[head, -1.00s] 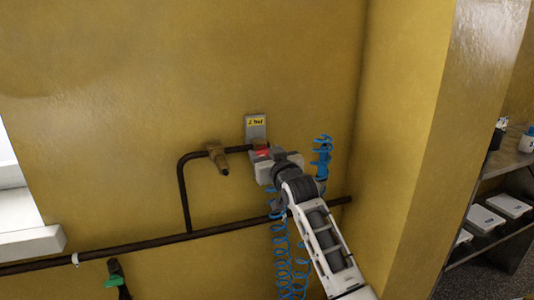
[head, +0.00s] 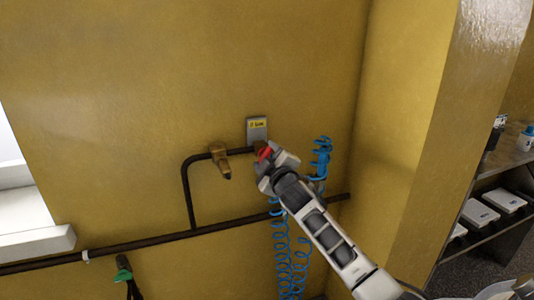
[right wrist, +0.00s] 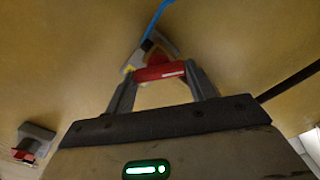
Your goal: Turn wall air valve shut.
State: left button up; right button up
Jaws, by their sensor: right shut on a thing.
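The wall air valve has a red handle (head: 265,153) at the right end of a dark pipe, just below a grey plate with a yellow label (head: 257,128). The handle stands tilted in the head view. My right gripper (head: 268,157) is shut on the red handle and partly hides the valve body. In the right wrist view the red handle (right wrist: 160,72) lies across between the two fingers of my right gripper (right wrist: 163,82), in front of the wall. My left gripper is not in view.
A brass fitting (head: 220,160) sits on the pipe left of the valve. Blue coiled hoses (head: 284,255) hang beside and below my right arm. A long dark pipe (head: 130,245) runs along the wall. A wall corner and shelves (head: 500,200) stand at right.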

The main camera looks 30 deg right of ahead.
jog(key=shift+f+n+p, duration=0.15)
jog(key=shift+n+p, duration=0.65)
jog(key=shift+n, duration=2.8)
jog(key=o, duration=1)
jog(key=b+v, duration=0.1)
jog(key=v, duration=1.5)
